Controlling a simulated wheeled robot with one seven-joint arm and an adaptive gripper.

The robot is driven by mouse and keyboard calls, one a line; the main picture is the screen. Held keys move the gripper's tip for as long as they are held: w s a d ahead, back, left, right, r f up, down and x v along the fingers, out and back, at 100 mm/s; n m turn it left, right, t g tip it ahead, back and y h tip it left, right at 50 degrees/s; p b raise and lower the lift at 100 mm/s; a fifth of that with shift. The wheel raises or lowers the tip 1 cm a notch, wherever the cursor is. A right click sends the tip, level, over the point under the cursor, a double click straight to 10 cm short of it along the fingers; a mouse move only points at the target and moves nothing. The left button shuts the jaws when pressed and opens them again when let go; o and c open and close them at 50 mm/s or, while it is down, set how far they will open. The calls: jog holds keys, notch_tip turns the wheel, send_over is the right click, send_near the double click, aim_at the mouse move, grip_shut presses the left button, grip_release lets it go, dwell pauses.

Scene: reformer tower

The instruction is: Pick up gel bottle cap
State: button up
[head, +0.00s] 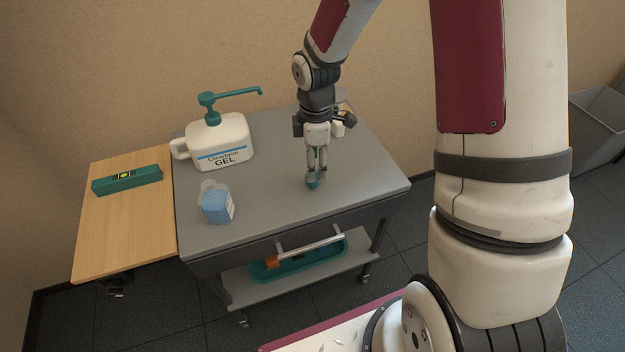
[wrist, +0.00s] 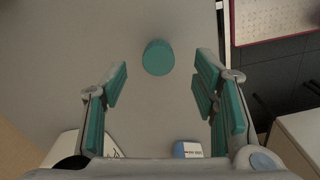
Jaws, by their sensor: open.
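The gel bottle cap is a small teal round piece standing on the grey cart top. In the wrist view the cap (wrist: 158,57) lies ahead, roughly centred between the finger lines, with clear space on both sides. My gripper (wrist: 162,85) is open and empty, with teal pads left and right. In the head view my gripper (head: 317,166) points down over the right half of the cart, and the cap (head: 313,183) shows at its fingertips, partly hidden by them. Whether the fingers touch it cannot be told.
A white gel bottle (head: 222,146) with teal pump stands at the back left of the cart top (head: 270,205). A blue container (head: 214,204) stands front left. A teal device (head: 127,180) lies on the wooden side leaf (head: 120,225). The cart's front right is clear.

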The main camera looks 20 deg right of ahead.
jog(key=shift+w+f, duration=0.1)
jog(key=shift+f, duration=3.2)
jog(key=c, duration=0.9)
